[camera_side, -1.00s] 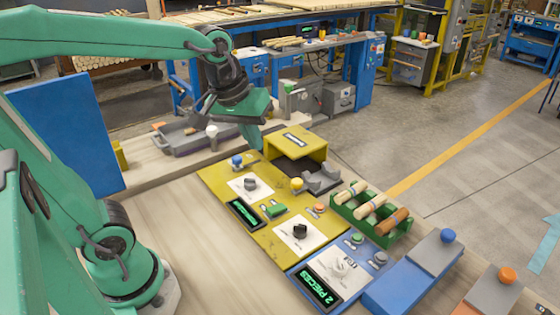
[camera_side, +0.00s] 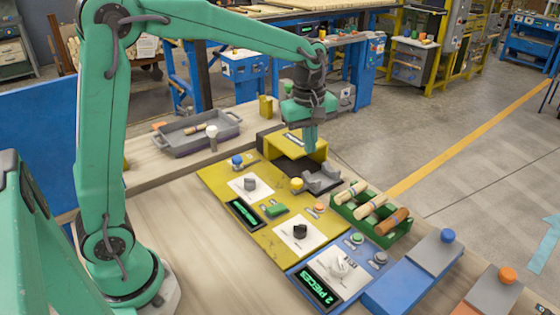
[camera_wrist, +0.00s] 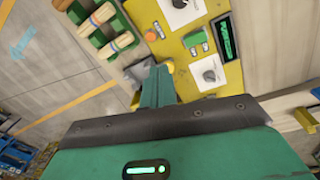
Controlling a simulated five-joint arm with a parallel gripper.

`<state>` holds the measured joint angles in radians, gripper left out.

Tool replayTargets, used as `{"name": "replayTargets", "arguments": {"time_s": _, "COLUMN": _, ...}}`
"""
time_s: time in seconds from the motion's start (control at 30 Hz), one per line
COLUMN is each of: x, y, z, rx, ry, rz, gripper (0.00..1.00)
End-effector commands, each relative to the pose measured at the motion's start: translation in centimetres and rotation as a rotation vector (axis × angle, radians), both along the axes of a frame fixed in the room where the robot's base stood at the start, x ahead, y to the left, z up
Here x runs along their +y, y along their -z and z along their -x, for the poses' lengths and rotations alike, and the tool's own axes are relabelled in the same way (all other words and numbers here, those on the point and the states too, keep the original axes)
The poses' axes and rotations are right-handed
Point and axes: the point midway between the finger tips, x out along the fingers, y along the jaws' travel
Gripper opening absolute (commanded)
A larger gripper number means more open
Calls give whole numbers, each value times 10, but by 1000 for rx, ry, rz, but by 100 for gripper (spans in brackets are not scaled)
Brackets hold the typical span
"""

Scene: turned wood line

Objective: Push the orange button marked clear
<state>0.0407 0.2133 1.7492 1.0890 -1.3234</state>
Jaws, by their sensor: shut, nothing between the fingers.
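A small orange button (camera_side: 319,208) sits on the yellow panel (camera_side: 265,237), near the black dial and the green rack. It also shows in the wrist view (camera_wrist: 150,36), just ahead of the fingers; its label is too small to read. My gripper (camera_side: 311,150) is shut and empty. It points down over the right end of the yellow arch, behind and above the orange button and apart from it. In the wrist view the shut fingers (camera_wrist: 157,72) reach up from the middle, overlapping the panel's edge.
The yellow arch (camera_side: 295,142), a grey fixture (camera_side: 322,179) and a yellow knob (camera_side: 297,184) lie near my fingers. A green rack (camera_side: 375,237) with wooden pieces stands right of the button. Another orange knob (camera_side: 507,275) is on a block at far right.

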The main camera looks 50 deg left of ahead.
Motion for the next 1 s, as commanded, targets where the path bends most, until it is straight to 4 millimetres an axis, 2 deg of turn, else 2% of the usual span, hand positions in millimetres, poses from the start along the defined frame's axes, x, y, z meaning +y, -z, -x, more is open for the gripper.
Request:
{"name": "replayTargets", "arguments": {"time_s": 0.2, "x": -4, "y": 25, "z": -26, "rx": 53, "ry": -157, "rz": 8, "gripper": 0}}
{"name": "replayTargets", "arguments": {"time_s": 0.4, "x": -6, "y": 40, "z": -40, "rx": 80, "ry": -254, "rz": 10, "gripper": 0}}
{"name": "replayTargets", "arguments": {"time_s": 1.0, "x": -6, "y": 46, "z": -44, "rx": 90, "ry": -289, "rz": 9, "gripper": 0}}
